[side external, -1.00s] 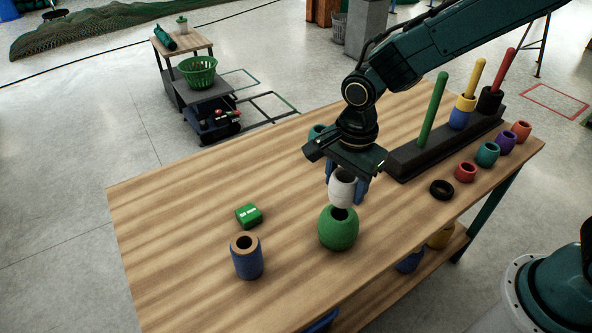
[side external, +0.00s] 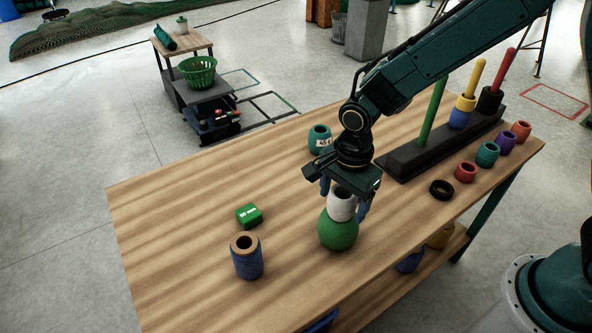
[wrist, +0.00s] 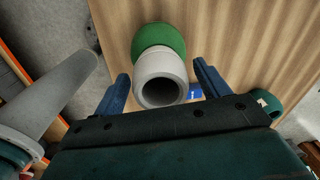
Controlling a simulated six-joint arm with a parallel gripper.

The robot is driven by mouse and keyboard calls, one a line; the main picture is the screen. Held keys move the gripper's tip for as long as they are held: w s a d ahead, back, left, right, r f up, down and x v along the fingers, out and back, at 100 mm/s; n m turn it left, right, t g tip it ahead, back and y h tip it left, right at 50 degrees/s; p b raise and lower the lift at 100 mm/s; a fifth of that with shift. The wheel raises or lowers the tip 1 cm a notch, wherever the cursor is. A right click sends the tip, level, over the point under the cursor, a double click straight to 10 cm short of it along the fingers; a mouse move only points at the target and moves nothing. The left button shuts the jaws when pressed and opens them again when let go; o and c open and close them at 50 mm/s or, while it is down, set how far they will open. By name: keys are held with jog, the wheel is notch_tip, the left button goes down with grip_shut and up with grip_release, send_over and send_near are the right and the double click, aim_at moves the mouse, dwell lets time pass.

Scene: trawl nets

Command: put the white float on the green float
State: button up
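The white float (side external: 341,206) stands upright on top of the green float (side external: 337,233), apparently touching it. In the wrist view the white float (wrist: 160,80) shows its open bore, with the green float (wrist: 158,38) behind it. My gripper (side external: 344,200) is around the white float from above. Its two blue fingers stand on either side with visible gaps in the wrist view (wrist: 163,84), so it is open. The green float rests on the wooden table (side external: 190,200); its top opening is hidden under the white float.
A dark rack (side external: 410,158) with green, yellow and red pegs stands behind to the right. Several small coloured rings and a black ring (side external: 441,190) lie in front of it.

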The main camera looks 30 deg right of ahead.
aim_at(347, 192)
jog(key=shift+r, duration=0.15)
jog(key=r, duration=1.1)
jog(key=shift+s+r, duration=0.2)
jog(key=shift+r, duration=0.3)
dwell(0.3)
jog(key=s+d+r+n+t, duration=0.2)
jog(key=s+d+r+n, duration=0.55)
jog(key=d, duration=0.25)
jog(key=s+d+r+n+t, duration=0.1)
jog(key=s+d+n, duration=0.2)
jog(key=s+n, duration=0.1)
jog(key=s+d+r+n+t, duration=0.1)
jog(key=s+d+n+t, duration=0.1)
jog(key=s+n, duration=0.2)
jog(key=s, duration=0.3)
jog(key=shift+s+d, duration=0.15)
jog(key=shift+d, duration=0.25)
